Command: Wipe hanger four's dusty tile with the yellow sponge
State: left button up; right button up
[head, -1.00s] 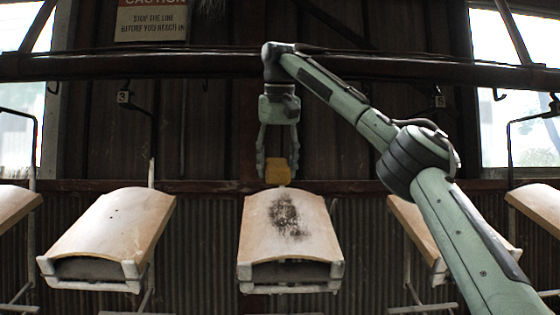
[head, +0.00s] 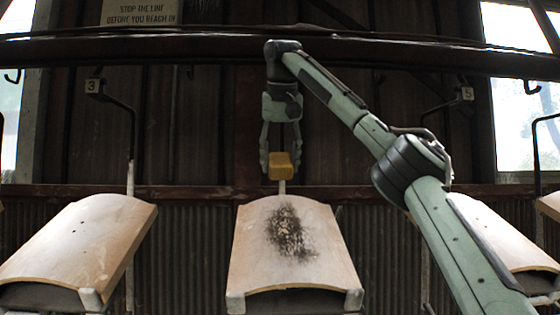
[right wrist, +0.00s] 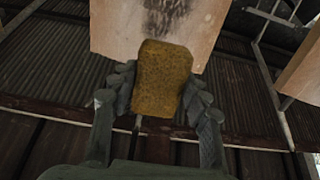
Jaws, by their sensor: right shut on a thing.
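The middle tile (head: 255,255) hangs between the hangers marked 3 and 5, with a dark patch of dust (head: 288,235) on its upper middle. My right gripper (head: 281,160) is shut on the yellow sponge (head: 286,172), which shows just above the tile's top edge in the head view. In the right wrist view the sponge (right wrist: 162,80) sits between the two fingers and overlaps the tile (right wrist: 112,30); the dust lies beyond it. I cannot tell whether sponge and tile touch. The middle hanger's number is hidden behind my right arm. My left gripper is out of view.
A tile on the hanger marked 3 (head: 80,240) hangs at left, and another tile (head: 500,235) hangs at right, partly behind my right arm. A dark overhead rail (head: 180,50) runs across. Open gaps separate the middle tile from its neighbours.

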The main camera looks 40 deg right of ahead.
aim_at(279, 203)
jog(key=shift+x, duration=2.8)
jog(key=shift+f, duration=0.1)
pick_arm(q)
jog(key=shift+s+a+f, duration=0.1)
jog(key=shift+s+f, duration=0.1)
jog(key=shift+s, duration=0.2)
pick_arm(e)
jog(key=shift+d+f, duration=0.1)
jog(key=shift+f, duration=0.05)
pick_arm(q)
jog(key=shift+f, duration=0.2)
pick_arm(e)
jog(key=shift+x, duration=0.75)
jog(key=shift+w, duration=0.1)
